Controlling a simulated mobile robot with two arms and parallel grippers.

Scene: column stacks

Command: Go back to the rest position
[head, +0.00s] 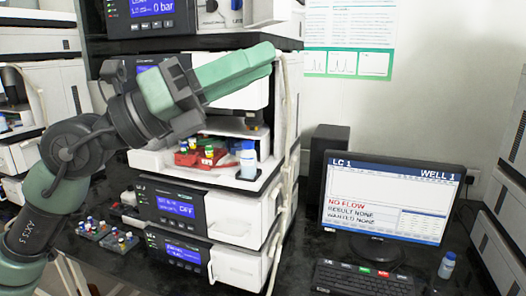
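My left arm comes in from the lower left, and its gripper (240,70) is raised in front of the upper modules of the middle column stack. Its green fingers point to the upper right. They overlap from this angle, so I cannot tell whether they are open or shut. I see nothing held between them. My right gripper is not in view.
The middle stack has an open bay with a red vial rack (200,158) and a white bottle (248,160). Small vial trays (92,229) lie on the dark bench. A monitor (390,200), keyboard (362,282) and small bottle (447,265) stand at right.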

